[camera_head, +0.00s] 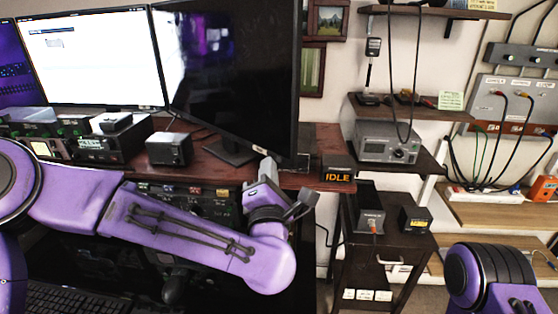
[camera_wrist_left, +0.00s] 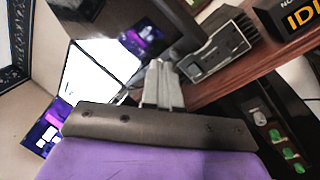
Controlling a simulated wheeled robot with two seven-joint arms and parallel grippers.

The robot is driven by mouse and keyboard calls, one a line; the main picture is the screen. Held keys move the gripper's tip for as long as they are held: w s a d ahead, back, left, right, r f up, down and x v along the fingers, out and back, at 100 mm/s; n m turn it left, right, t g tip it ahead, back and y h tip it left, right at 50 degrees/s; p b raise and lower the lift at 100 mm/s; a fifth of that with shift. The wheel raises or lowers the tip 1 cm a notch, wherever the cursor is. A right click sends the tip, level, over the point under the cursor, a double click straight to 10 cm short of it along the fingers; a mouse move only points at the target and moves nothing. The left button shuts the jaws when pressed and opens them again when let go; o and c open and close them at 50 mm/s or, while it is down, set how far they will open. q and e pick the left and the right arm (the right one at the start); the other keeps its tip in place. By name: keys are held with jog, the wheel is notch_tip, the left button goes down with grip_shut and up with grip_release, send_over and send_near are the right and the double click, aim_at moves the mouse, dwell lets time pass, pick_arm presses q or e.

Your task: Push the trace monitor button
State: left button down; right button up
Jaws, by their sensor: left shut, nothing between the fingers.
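I cannot pick out the trace monitor button by any readable label in either view. The black screen (camera_head: 232,65) of the right-hand monitor stands on the dark red desk. My left gripper (camera_head: 268,168) is at the desk's front edge, below this screen and left of the IDLE sign (camera_head: 338,176). In the left wrist view its pale fingers (camera_wrist_left: 163,84) are together with nothing between them. They point towards a grey box with a slotted face (camera_wrist_left: 217,48) on the desk; contact cannot be told. My right arm shows at the lower right, its gripper out of frame.
A panel with green knobs (camera_wrist_left: 287,150) is under the desk edge. A small black box (camera_head: 169,149) stands on the desk to the left. A dark cart (camera_head: 385,258) with two small boxes and a shelf with a grey radio unit (camera_head: 388,142) are to the right.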

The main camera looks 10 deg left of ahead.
pick_arm(q)
jog(key=shift+w+d, duration=0.2)
jog(key=shift+w, duration=0.05)
dwell(0.7)
jog(key=shift+s+a, duration=0.1)
jog(key=shift+s+a+b, duration=0.35)
jog(key=shift+s+a, duration=0.05)
jog(key=shift+s, duration=0.15)
jog(key=s+a+b, duration=0.1)
jog(key=s+a, duration=0.2)
jog(key=s, duration=0.2)
jog(key=shift+a, duration=0.25)
